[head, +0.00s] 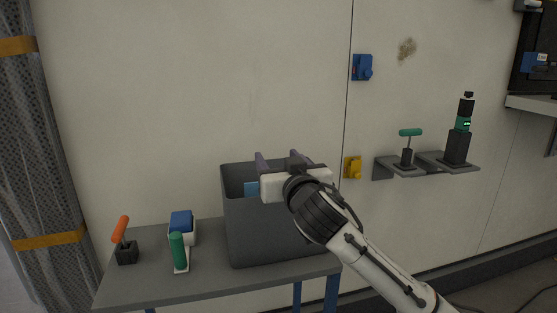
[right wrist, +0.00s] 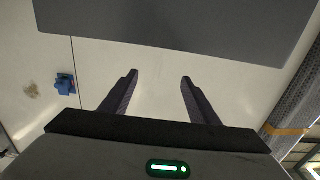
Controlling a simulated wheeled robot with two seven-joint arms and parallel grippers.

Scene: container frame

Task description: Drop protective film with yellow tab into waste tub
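The dark grey waste tub (head: 250,232) stands on the table against the wall. My right gripper (head: 279,158) is above the tub's opening, its fingers pointing to the wall. In the right wrist view the fingers (right wrist: 159,75) are wide apart with nothing between them. The tub's grey side (right wrist: 170,25) fills the top of that view. A small light-blue piece (head: 251,188) shows at the tub's opening beside the gripper; I cannot tell whether it is the film. No yellow tab is visible on it. The gripper and arm hide part of the tub. My left gripper is not in view.
On the table (head: 200,285), left of the tub, are an orange-handled tool (head: 121,231), a green-handled tool (head: 178,250) and a blue-and-white block (head: 182,226). A wall shelf (head: 430,168) holds a green-handled tool and a dark device. Blue (head: 362,67) and yellow (head: 353,167) fittings are on the wall.

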